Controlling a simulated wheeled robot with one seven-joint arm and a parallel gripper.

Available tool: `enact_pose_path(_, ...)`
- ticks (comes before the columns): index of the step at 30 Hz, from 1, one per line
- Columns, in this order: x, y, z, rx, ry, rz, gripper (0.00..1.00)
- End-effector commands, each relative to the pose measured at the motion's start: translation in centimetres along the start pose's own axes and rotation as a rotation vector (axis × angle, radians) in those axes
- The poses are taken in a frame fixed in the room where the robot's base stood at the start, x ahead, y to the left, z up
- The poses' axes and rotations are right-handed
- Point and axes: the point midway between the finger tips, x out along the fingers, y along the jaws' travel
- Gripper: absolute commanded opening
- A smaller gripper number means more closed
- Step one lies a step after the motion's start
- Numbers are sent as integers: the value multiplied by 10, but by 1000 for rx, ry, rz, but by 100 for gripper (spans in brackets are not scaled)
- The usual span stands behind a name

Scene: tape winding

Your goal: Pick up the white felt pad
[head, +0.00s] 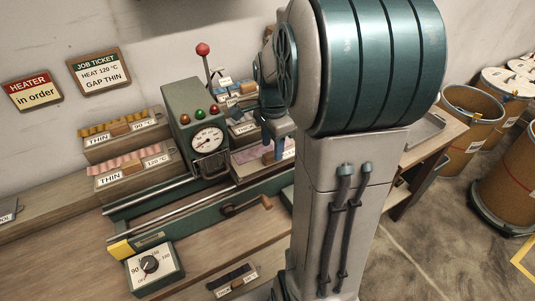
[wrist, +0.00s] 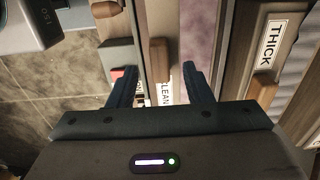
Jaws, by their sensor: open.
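My gripper (wrist: 159,80) is open and points down over the winding machine; it also shows in the head view (head: 277,145), partly behind my arm. In the head view the pad is mostly hidden by my gripper, and only a bit of white label (head: 289,154) shows there.
A mauve surface (wrist: 197,30) lies beside the pad. A "THICK" block (wrist: 272,40) is to the right in the wrist view. The green gauge box (head: 200,130) with a red-knobbed lever stands just left of my gripper. Two "THIN" blocks (head: 130,175) (head: 122,137) sit further left.

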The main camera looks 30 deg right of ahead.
Motion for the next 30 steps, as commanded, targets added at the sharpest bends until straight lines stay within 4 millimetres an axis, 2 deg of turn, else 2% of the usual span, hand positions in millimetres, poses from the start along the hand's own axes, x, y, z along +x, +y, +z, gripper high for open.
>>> enact_pose_path(3,19,1,0,1,-1,4,45)
enact_pose_path(6,27,1,0,0,0,2,45)
enact_pose_path(14,30,0,0,0,0,0,45)
enact_pose_path(18,30,0,0,0,0,0,6)
enact_pose_path(19,30,0,0,0,0,0,0)
enact_pose_path(30,27,0,0,0,1,-1,0)
